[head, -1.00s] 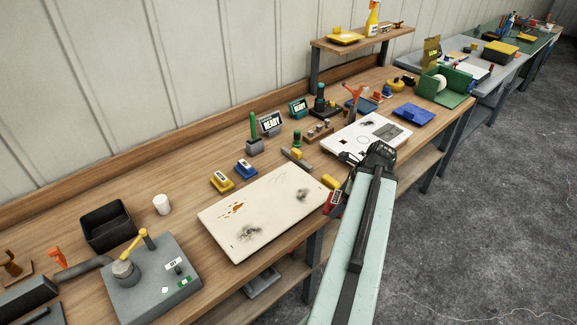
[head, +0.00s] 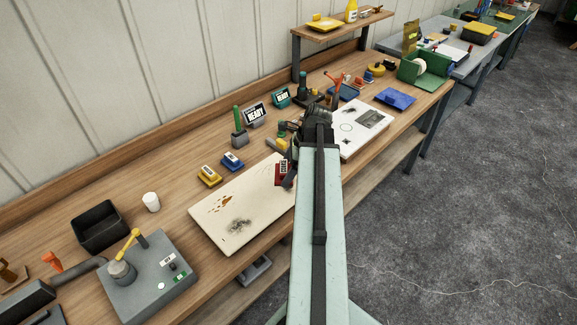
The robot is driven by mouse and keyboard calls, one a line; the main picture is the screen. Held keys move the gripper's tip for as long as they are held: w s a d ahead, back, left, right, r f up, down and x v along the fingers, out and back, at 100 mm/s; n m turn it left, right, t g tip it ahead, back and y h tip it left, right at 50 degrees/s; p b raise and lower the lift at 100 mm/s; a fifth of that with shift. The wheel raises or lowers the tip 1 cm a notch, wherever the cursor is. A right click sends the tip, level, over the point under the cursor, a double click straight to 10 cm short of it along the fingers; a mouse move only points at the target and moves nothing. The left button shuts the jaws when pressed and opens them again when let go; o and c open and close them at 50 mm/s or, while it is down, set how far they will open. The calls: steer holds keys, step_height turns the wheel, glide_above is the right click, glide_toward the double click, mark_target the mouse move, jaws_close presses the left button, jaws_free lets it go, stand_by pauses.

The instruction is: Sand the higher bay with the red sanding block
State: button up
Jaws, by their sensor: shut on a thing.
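My gripper (head: 288,181) is shut on the red sanding block (head: 281,173), which has a small white label. The block is over or on the far right part of a cream panel (head: 215,237); I cannot tell whether it touches. The panel lies on the workbench and has orange-brown stains (head: 220,204) at its upper left and a dark sooty patch (head: 239,226) near its front. My arm covers the panel's right end, where a second dark patch was visible earlier. I cannot tell which part is the higher bay.
Yellow (head: 209,176) and blue (head: 232,161) blocks stand just behind the panel. A grey machine (head: 150,275) with a yellow lever is at front left, beside a black bin (head: 99,226) and white cup (head: 151,202). A white board (head: 352,143) lies right of my arm.

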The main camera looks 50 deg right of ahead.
steer(key=b, duration=0.6)
glide_above(283, 191)
steer(key=s+d, duration=0.1)
steer(key=shift+f, duration=3.1)
steer(key=shift+f+b, duration=0.95)
steer(key=shift+b, duration=0.05)
steer(key=shift+d, duration=0.1)
steer(key=shift+s+d+r, duration=0.1)
steer(key=shift+s+d, duration=0.05)
steer(key=shift+d, duration=1.7)
steer(key=shift+s+d, duration=0.2)
steer(key=shift+d, duration=1.8)
steer(key=shift+a+f, duration=0.2)
steer(key=shift+a, duration=1.65)
steer(key=shift+w+a+r, duration=0.1)
steer(key=shift+w+a, duration=0.05)
steer(key=shift+a, duration=0.9)
steer(key=shift+w+a, duration=0.15)
steer(key=shift+a, duration=0.9)
